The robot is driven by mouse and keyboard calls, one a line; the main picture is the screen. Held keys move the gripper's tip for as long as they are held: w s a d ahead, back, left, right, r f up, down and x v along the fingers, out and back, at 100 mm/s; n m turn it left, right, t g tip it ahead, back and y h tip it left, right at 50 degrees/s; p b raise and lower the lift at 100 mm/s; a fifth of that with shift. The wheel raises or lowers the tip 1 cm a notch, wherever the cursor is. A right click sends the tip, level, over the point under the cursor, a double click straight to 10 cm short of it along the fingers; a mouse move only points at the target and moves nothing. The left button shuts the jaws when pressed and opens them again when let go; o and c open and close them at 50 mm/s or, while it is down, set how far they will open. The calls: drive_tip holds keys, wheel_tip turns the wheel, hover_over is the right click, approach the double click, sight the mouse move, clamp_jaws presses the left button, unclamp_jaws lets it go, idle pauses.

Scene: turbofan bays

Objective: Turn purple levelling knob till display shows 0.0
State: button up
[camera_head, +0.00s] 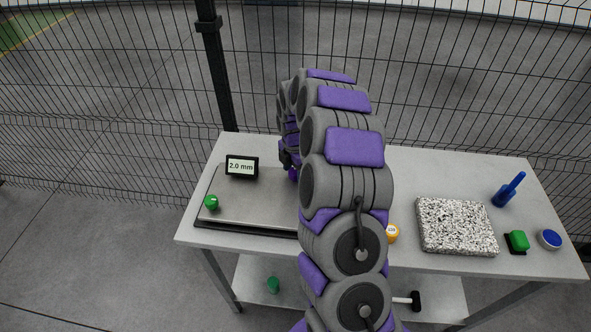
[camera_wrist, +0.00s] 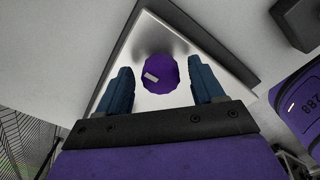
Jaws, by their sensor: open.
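The purple knob (camera_wrist: 161,74) sits near a corner of the metal plate (camera_wrist: 143,33) in the wrist view. It has a small pale mark on top. My gripper (camera_wrist: 162,88) is open, with one blue finger on each side of the knob and a visible gap at both sides. In the head view a bit of purple (camera_head: 293,173) shows beside my gripper, and my arm hides most of that area. The display (camera_head: 242,167) reads 2.0 mm and stands at the back of the plate (camera_head: 262,196). A green knob (camera_head: 211,202) is at the plate's front left corner.
On the grey table (camera_head: 425,170) to the right are a speckled block (camera_head: 455,226), a blue handled tool (camera_head: 509,190), a green item (camera_head: 518,240) and a round blue-topped item (camera_head: 549,239). An orange item (camera_head: 392,233) is beside my arm. A wire fence stands behind the table.

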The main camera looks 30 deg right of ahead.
drive_tip(key=shift+a, duration=0.45)
drive_tip(key=c, duration=0.3)
drive_tip(key=shift+d, duration=0.55)
drive_tip(key=c, duration=0.5)
drive_tip(key=shift+c, duration=1.2)
drive_tip(key=shift+a, duration=0.1)
drive_tip(key=shift+r+m, duration=0.1)
drive_tip(key=shift+m, duration=0.2)
